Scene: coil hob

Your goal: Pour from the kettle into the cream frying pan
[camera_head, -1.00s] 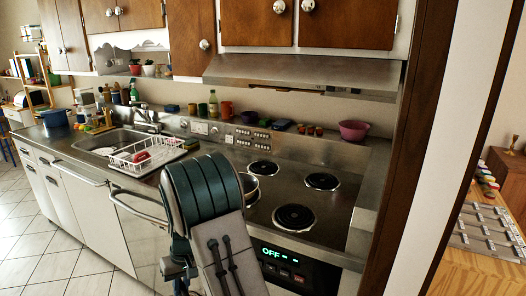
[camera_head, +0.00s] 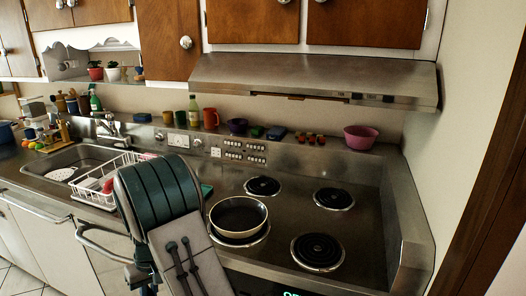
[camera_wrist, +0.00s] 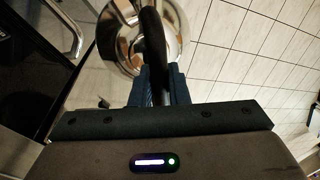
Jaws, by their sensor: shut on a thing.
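The cream frying pan (camera_head: 238,214) has a dark inside and a pale rim. It sits on the front-left coil of the hob in the head view, with my arm to its left. The kettle (camera_wrist: 118,45) is shiny metal with a black handle (camera_wrist: 152,45). In the wrist view my gripper (camera_wrist: 155,82) is shut on this handle, and the tiled floor shows beyond the kettle. The kettle and my gripper are hidden behind my arm in the head view. I cannot see the spout clearly or what is in the kettle.
Three bare coils (camera_head: 318,250) surround the pan's coil. A range hood (camera_head: 315,78) hangs above. A pink bowl (camera_head: 361,138) and several cups stand on the back ledge. A white dish rack (camera_head: 98,184) and the sink (camera_head: 62,168) lie left. A wall bounds the right side.

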